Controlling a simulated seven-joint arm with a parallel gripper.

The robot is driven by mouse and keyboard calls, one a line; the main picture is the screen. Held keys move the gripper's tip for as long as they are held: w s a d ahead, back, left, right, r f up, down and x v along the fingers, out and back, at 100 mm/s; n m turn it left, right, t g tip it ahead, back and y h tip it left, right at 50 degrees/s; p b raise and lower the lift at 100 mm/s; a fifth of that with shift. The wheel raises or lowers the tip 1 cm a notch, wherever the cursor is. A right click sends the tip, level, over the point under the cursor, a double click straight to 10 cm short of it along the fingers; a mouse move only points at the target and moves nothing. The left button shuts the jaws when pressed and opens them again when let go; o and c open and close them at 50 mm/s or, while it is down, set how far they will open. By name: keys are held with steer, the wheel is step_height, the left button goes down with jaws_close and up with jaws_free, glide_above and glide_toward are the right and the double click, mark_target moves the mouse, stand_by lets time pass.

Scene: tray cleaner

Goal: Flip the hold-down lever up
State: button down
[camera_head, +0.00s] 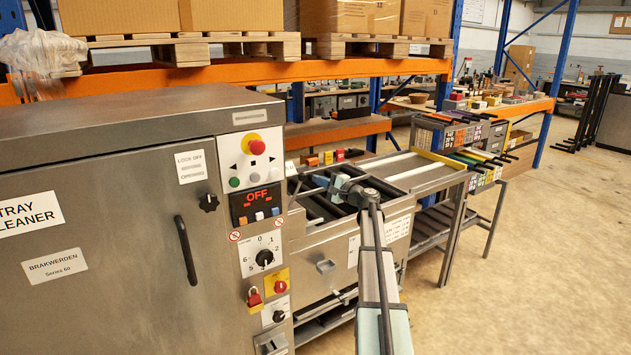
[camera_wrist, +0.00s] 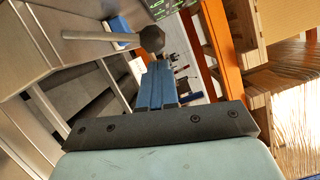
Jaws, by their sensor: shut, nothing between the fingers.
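The lever shows in the wrist view as a pale metal rod (camera_wrist: 92,36) with a dark faceted knob (camera_wrist: 152,39) at its end. The rod comes off a metal housing at the left of that view. My gripper (camera_wrist: 160,68) has its blue fingers together and empty. In the picture, the fingertips lie just below the knob; I cannot tell whether they touch it. In the head view my gripper (camera_head: 318,181) is over the roller bed beside the tray cleaner (camera_head: 110,220). I cannot make out the lever in that view.
The tray cleaner's control panel (camera_head: 262,210) stands left of my arm. A metal side table (camera_head: 405,172) with a yellow edge lies to the right. An orange shelf beam (camera_head: 240,72) carrying pallets runs behind. Open floor (camera_head: 530,260) is at the right.

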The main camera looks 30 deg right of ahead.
steer(key=d+v, duration=0.1)
steer(key=v, duration=1)
steer(key=shift+d+f, duration=0.25)
steer(key=shift+f, duration=0.1)
